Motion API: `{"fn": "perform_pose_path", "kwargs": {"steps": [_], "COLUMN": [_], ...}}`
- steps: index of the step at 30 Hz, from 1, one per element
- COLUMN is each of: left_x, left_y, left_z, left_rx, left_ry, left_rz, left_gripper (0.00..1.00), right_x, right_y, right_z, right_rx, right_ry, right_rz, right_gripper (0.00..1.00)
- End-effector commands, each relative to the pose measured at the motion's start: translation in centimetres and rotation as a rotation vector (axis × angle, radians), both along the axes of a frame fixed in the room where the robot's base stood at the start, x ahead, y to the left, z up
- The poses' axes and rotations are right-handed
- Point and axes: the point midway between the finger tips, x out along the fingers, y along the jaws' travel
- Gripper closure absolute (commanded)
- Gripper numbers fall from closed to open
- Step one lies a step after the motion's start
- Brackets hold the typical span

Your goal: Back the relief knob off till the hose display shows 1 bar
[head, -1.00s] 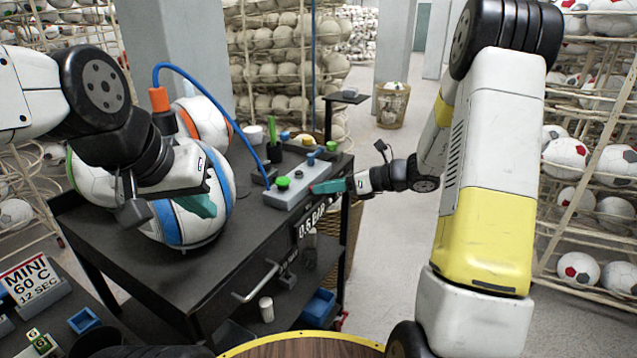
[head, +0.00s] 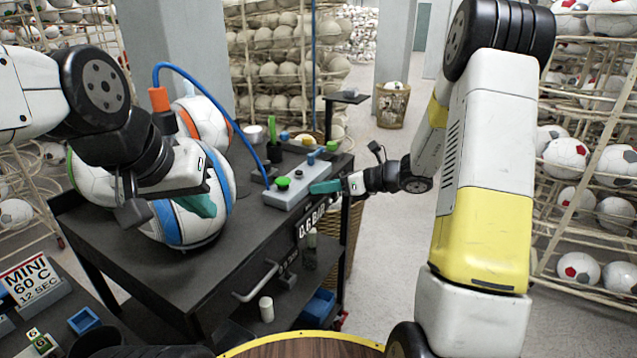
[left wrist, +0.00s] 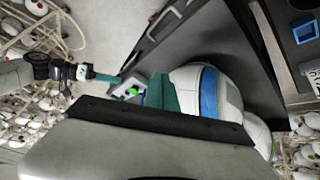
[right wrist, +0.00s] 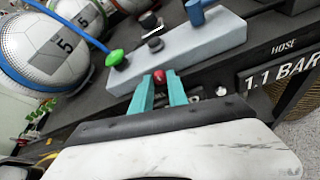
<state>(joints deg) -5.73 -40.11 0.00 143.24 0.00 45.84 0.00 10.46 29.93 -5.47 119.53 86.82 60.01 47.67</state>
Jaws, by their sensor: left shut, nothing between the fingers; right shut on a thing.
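The relief knob (right wrist: 160,75) is small and red, on the near face of the pale grey control box (right wrist: 205,42). My right gripper (right wrist: 161,92) is shut on it, with a teal finger on each side. In the head view my right gripper (head: 325,187) reaches the box from the right and hides the knob. The hose display (right wrist: 282,74) reads 1.1 BAR in the right wrist view. My left gripper (head: 200,205) is shut and empty, in front of the blue-striped ball (head: 222,195). It shows also in the left wrist view (left wrist: 162,92).
A green button (right wrist: 115,58) and a blue knob (right wrist: 196,12) are on the box. A blue hose (head: 215,95) arches from an orange-collared fitting to the box. The dark cart (head: 235,255) has a front handle (head: 256,283). Ball racks stand around; floor is clear at the right.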

Motion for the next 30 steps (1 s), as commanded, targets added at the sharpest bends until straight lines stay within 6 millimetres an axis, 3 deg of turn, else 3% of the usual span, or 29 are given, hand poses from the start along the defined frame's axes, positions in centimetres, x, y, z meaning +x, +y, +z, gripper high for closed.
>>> {"fn": "perform_pose_path", "kwargs": {"steps": [30], "left_x": [0.0], "left_y": [0.0], "left_z": [0.0], "left_rx": [0.0], "left_ry": [0.0], "left_rz": [0.0], "left_gripper": [1.0], "right_x": [-0.57], "right_y": [0.27], "right_z": [-0.05], "right_rx": [-0.321], "right_ry": [-0.476], "right_rz": [-0.002], "right_gripper": [1.0]}}
